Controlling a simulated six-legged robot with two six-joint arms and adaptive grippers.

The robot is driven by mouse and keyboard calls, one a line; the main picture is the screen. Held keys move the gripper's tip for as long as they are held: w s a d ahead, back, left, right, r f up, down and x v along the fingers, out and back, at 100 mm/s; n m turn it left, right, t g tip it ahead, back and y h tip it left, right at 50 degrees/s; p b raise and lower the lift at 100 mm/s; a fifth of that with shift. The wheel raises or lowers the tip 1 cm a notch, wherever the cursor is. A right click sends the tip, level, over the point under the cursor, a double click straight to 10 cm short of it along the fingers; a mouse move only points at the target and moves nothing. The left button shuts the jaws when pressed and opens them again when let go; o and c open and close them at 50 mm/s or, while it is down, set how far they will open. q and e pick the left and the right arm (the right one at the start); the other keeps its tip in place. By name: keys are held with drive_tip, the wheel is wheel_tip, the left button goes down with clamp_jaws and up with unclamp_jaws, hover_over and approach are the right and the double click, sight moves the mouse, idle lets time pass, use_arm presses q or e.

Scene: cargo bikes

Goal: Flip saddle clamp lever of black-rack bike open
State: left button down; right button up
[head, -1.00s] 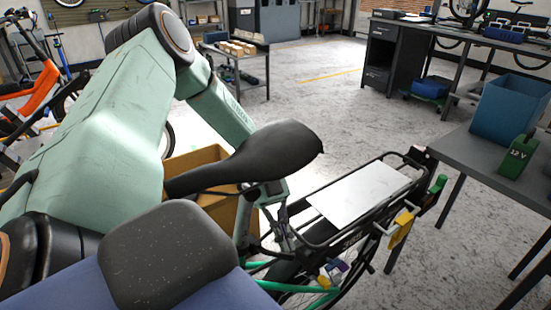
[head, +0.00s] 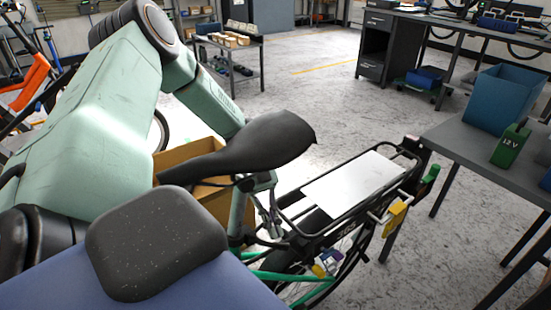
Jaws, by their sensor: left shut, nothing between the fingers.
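The black-rack bike's dark saddle (head: 245,148) is in the middle of the head view, its nose to the left. Its black rear rack (head: 297,234) extends right and carries a pale flat plate (head: 355,183). My left arm comes in from the left and passes behind the saddle. My left gripper (head: 269,216) shows only partly below the saddle, beside the seat post (head: 238,215); it is shut and empty. The saddle clamp lever cannot be made out clearly; the area under the saddle is dark and partly covered. My right gripper is not in view.
A cardboard-coloured box (head: 190,160) is behind the saddle. A grey table (head: 455,140) at right holds a blue bin (head: 500,98) and a green 12 V battery (head: 510,146). An orange bike (head: 25,85) is at far left. Open floor lies beyond the rack.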

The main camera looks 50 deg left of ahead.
use_arm(q)
drive_tip(key=v, duration=1.2)
idle(0.3)
